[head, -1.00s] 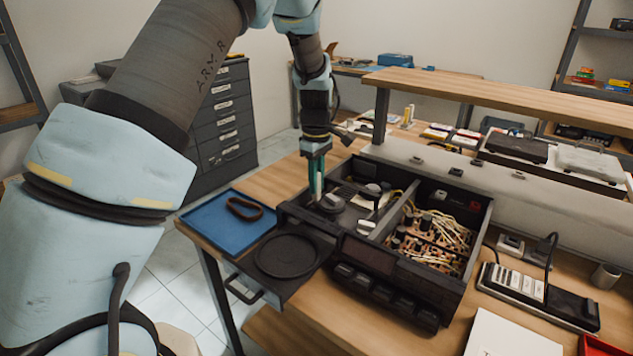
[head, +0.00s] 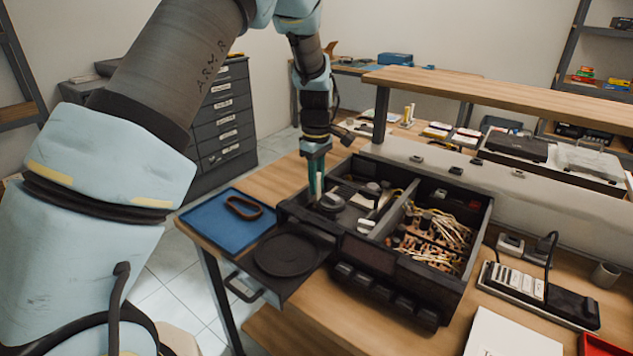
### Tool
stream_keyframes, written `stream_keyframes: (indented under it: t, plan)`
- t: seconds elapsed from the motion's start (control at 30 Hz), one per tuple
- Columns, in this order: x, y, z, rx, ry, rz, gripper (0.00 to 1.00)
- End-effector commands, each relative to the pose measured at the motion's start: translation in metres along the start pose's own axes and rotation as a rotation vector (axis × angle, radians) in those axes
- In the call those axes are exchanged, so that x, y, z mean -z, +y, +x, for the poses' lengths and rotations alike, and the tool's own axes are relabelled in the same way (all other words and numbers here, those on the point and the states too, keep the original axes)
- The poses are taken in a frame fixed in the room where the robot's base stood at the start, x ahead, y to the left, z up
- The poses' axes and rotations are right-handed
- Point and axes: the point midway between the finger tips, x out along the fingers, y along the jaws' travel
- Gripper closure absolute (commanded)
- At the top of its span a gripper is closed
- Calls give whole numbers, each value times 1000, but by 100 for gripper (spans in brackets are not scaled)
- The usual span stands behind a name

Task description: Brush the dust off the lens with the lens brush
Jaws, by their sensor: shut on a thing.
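My gripper (head: 316,183) points straight down over the left part of an opened black device (head: 440,312) on the wooden bench. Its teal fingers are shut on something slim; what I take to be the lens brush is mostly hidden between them. Just below and right of the fingertips is a small round dark part with a lighter top (head: 331,202), possibly the lens. I cannot tell whether the held thing touches it. Dust is too small to make out.
A black tray with a round recess (head: 288,255) juts from the device's front left. A blue mat (head: 215,234) with a dark band (head: 244,207) lies at left. Wires and boards (head: 437,243) fill the right compartment. A power strip (head: 530,290) lies at right.

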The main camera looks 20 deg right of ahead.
Motion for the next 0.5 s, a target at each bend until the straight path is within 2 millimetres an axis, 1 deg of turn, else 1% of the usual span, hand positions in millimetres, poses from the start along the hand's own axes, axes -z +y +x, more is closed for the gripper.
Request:
stream_keyframes:
  t: [0.27,0.5]
  plan:
    - [0,1,0,0,0,0,100]
    - [0,6,0,1,0,0,100]
